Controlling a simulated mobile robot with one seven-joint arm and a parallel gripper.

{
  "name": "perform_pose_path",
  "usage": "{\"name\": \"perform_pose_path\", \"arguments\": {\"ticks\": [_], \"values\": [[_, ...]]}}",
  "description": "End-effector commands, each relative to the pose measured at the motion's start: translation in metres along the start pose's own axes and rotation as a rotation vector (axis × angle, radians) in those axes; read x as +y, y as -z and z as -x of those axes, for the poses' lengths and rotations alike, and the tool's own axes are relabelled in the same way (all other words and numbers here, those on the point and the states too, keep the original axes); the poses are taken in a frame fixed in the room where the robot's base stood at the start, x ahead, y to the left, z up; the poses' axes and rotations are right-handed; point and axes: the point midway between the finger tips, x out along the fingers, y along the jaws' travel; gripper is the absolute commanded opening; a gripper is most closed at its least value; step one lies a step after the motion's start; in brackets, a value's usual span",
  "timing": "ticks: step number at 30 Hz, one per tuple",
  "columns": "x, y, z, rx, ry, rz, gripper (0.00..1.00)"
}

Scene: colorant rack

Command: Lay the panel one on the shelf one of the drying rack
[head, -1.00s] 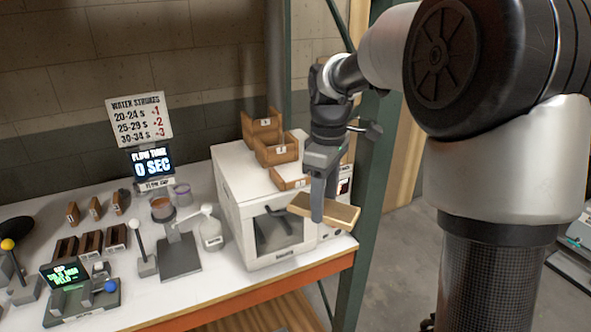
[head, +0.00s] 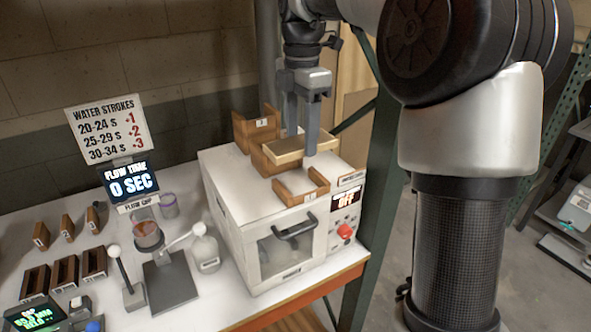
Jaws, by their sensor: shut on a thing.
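My gripper (head: 301,146) is shut on a light wooden panel (head: 281,154), one finger on its far side and one on its near side. The panel is held roughly level above the white oven-like box (head: 232,182). Three brown wooden shelves on top of the box appear to be the drying rack: a back one (head: 245,130), a middle one (head: 265,161) and a front one (head: 317,193). The panel overlaps the middle shelf in view; I cannot tell whether they touch. The shelf numbers are too small to read surely. The front shelf looks empty.
A green upright post (head: 378,170) stands close on the right of the box. On the white bench (head: 190,312) to the left stand a flow cup stand (head: 168,275), a white bottle (head: 206,248) and several small brown blocks (head: 68,226). A sign (head: 108,125) stands behind.

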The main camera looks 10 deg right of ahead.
Motion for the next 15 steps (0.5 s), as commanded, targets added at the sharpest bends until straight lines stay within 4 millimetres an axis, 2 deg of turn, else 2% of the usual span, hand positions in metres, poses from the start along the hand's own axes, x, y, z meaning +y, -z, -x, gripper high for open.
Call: {"name": "perform_pose_path", "arguments": {"ticks": [1, 3, 11, 15], "values": [[-0.002, 0.000, -0.013, 0.001, 0.005, 0.000, 0.26], [-0.001, 0.000, -0.025, 0.001, 0.004, 0.000, 0.26], [0.000, 0.000, -0.050, 0.000, 0.001, 0.000, 0.26], [-0.001, 0.000, -0.069, 0.001, 0.003, -0.001, 0.26]]}}
